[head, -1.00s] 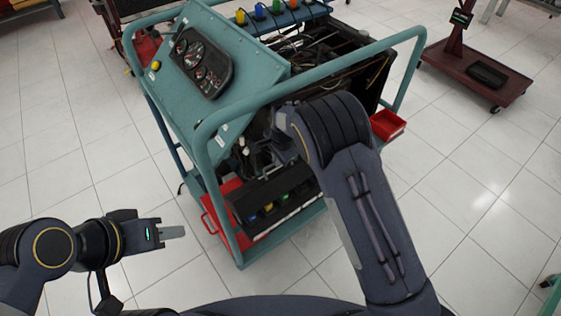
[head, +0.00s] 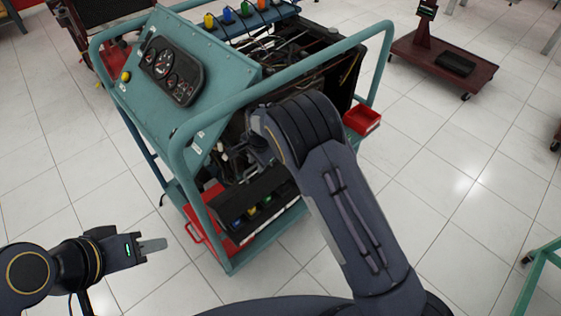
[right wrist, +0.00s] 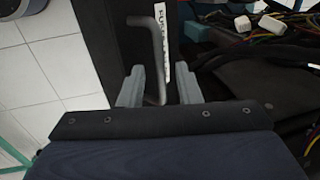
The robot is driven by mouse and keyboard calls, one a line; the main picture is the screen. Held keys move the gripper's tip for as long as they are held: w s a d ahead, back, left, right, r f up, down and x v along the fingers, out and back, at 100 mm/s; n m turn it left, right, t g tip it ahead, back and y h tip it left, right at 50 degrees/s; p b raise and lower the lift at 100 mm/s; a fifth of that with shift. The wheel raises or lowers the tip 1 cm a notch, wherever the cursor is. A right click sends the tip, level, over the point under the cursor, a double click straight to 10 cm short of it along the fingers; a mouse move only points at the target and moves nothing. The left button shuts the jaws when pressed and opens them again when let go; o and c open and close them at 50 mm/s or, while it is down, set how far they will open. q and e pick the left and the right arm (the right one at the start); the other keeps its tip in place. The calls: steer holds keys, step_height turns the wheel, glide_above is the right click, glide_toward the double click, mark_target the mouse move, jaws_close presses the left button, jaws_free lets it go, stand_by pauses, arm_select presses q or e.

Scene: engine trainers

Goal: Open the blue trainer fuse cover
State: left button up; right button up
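The blue trainer (head: 185,150) is a teal tube frame holding a sloped gauge panel and an engine. In the right wrist view a dark panel, likely the fuse cover (right wrist: 100,35), has a white label (right wrist: 166,40) beginning "FUS" and a bent grey handle (right wrist: 158,50). My right gripper (right wrist: 158,88) is open, its two fingers on either side of the handle's lower end, with a gap showing at each side. In the head view this gripper is hidden behind my right arm. My left gripper (head: 152,245) is away from the trainer over the floor; its finger opening cannot be made out.
A black box with coloured items (head: 250,208) and a red tray (head: 205,212) sit low on the trainer. A small red bin (head: 362,119) hangs at its right side. A dark red wheeled stand (head: 450,62) is at the upper right.

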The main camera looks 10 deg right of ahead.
mark_target(266, 177)
steer(key=shift+s+d, duration=0.2)
steer(key=shift+s, duration=0.05)
steer(key=s+d, duration=0.1)
steer(key=s+d+f+b, duration=0.1)
steer(key=s, duration=0.1)
steer(key=shift+s+d+f, duration=0.1)
steer(key=shift+d+f, duration=0.05)
steer(key=s+d+f+b, duration=0.3)
steer(key=s, duration=0.1)
steer(key=s+d+r+n+y+p, duration=0.1)
steer(key=s+d+r, duration=0.2)
steer(key=r, duration=0.5)
steer(key=s+d+r+n+y+p, duration=0.1)
steer(key=s+d+r+p, duration=0.1)
steer(key=s+r, duration=0.3)
steer(key=s+d+r+n+y+p, duration=0.1)
steer(key=s+d+r, duration=0.3)
steer(key=r, duration=0.7)
steer(key=shift+s+d+r+n+t+y, duration=0.3)
steer(key=shift+d+n+t+y, duration=0.1)
steer(key=shift+d+y, duration=0.15)
